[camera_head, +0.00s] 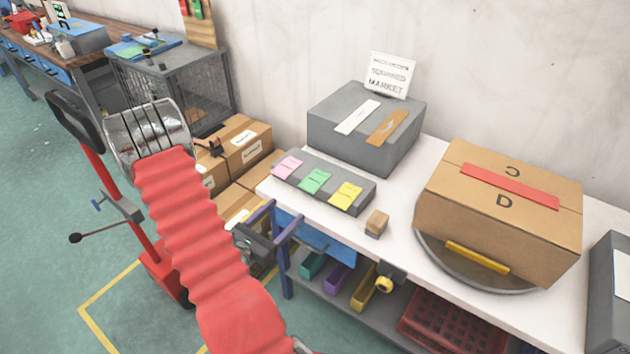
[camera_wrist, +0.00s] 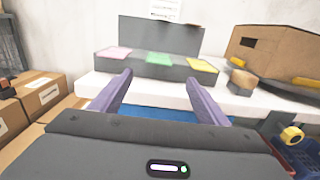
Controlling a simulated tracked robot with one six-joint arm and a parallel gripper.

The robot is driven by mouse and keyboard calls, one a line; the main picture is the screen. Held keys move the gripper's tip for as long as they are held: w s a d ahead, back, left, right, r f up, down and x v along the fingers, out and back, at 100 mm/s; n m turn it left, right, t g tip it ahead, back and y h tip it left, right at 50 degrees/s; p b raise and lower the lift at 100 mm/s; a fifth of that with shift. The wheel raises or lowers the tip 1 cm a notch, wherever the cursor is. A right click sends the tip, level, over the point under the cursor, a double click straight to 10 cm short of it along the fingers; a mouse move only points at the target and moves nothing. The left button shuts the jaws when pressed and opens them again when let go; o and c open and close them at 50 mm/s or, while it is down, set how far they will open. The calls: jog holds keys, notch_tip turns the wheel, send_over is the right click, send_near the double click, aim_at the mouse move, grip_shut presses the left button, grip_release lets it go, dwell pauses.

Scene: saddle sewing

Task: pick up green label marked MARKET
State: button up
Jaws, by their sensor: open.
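The green label (camera_head: 316,181) lies on a low grey block (camera_head: 358,207) on the white table, between a pink label (camera_head: 287,166) and a yellow label (camera_head: 346,195). Any writing on it is too small to read. It also shows in the wrist view (camera_wrist: 159,59), beyond my fingertips and roughly centred between them. My gripper (camera_head: 277,220) is open and empty, in front of the table's near left edge, apart from the labels. Its two purple fingers show in the wrist view (camera_wrist: 158,80). A white sign (camera_head: 389,75) behind reads MARKET on its lowest line.
A grey box (camera_head: 366,127) with a white and a brown strip stands behind the labels. A small wooden stamp-like block (camera_head: 377,223) sits right of them. A large cardboard box (camera_head: 500,205) rests on a round plate (camera_head: 440,262). Cardboard boxes (camera_head: 240,140) stand left of the table.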

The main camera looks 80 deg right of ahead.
jog(key=shift+x, duration=2.7)
jog(key=shift+d, duration=0.1)
jog(key=shift+x, duration=2.55)
jog(key=c, duration=1.1)
jog(key=shift+r, duration=0.1)
jog(key=shift+r, duration=4.95)
